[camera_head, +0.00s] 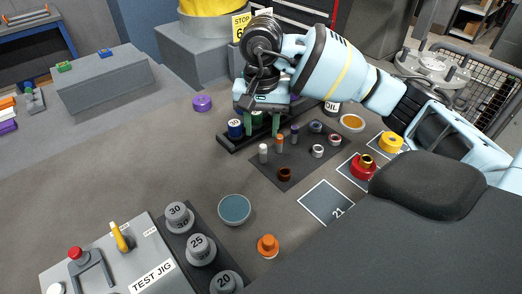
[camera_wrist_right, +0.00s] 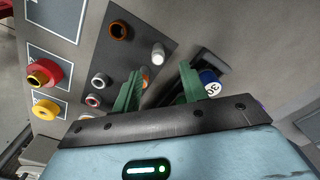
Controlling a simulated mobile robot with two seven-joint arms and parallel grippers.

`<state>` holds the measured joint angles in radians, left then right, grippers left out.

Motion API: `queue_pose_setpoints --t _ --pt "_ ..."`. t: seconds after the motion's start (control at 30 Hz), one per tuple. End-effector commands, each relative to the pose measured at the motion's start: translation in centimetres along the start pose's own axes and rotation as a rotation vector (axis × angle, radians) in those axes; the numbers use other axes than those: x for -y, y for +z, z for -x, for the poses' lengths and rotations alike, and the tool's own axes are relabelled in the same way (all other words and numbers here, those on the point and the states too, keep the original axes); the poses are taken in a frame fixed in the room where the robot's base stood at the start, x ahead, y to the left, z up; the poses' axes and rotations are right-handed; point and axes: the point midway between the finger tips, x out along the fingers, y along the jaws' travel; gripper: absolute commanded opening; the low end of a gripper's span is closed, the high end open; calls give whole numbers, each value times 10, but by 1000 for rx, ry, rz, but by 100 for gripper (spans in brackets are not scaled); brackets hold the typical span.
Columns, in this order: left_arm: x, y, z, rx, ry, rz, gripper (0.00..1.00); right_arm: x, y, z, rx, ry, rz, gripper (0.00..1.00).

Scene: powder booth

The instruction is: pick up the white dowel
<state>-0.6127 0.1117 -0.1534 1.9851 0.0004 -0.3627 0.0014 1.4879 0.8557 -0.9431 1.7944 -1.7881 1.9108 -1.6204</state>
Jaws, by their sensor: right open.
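The white dowel (camera_head: 263,154) stands upright on a dark mat (camera_head: 301,176), at its left side. In the right wrist view the white dowel (camera_wrist_right: 158,54) shows beyond the gap between the fingers. My right gripper (camera_head: 262,124) is open, with two green fingers pointing down. In the head view it appears behind the dowel, over the dark rack. The right wrist view shows the gripper's fingers (camera_wrist_right: 159,76) apart, with no object clearly held. The dowel is apart from both fingers. My left gripper is not in view.
A brown ring (camera_head: 285,174) and several other rings share the mat. A rack with a blue cylinder (camera_head: 235,129) lies behind. A teal bowl (camera_head: 234,209) stands in front.

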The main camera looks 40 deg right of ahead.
Motion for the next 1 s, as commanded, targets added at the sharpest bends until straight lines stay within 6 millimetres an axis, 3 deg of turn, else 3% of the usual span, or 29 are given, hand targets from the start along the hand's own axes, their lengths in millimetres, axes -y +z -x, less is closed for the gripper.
queue_pose_setpoints --t 0.13,0.37,0.7,1.0 --pt "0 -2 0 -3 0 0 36 -1 1 -16 2 2 0 43" --pt "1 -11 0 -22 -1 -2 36 -2 0 -23 1 3 0 43" --pt "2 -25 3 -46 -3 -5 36 -5 1 -65 2 2 1 43" --pt "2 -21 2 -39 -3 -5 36 -4 1 -71 1 0 2 43"
